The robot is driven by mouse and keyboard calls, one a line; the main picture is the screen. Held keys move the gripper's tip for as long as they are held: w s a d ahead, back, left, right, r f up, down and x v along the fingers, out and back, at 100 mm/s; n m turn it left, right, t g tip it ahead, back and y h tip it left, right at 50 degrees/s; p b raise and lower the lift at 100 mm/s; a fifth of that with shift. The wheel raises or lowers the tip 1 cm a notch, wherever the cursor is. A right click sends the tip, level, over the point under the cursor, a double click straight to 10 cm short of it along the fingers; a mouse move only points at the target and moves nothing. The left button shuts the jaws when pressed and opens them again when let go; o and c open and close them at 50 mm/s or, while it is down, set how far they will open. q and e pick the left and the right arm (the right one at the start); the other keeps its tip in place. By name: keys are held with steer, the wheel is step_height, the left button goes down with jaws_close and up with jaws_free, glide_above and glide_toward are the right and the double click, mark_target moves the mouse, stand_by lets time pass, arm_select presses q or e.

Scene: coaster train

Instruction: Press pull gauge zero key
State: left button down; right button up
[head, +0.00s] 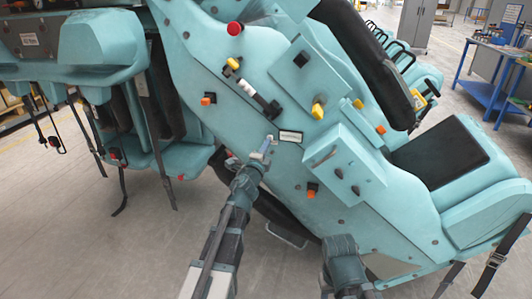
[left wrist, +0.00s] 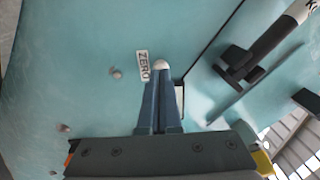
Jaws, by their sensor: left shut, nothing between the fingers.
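The teal side panel of the coaster car (head: 215,110) carries the gauge parts. In the left wrist view a small white label reading ZERO (left wrist: 142,65) sits beside a pale, round-topped key (left wrist: 161,65). My left gripper (head: 266,146) is shut and empty, and its fingertips are right at this key in the left wrist view (left wrist: 162,82). I cannot tell whether they touch it. A pale rectangular plate, perhaps the gauge display (head: 291,136), is just right of the fingertips. The fingers partly hide the key and the plate in the wrist view.
A black-and-white handle bar (head: 259,98) sits above the fingertips. A red knob (head: 235,28), a yellow knob (head: 318,109) and a raised teal box (head: 343,164) also stand out from the panel. My right arm is at the lower middle. Open floor lies at lower left.

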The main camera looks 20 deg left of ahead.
arm_select(q)
steer(key=shift+w, duration=0.35)
steer(key=shift+w+r, duration=0.3)
steer(key=shift+w, duration=0.6)
steer(key=shift+s, duration=0.15)
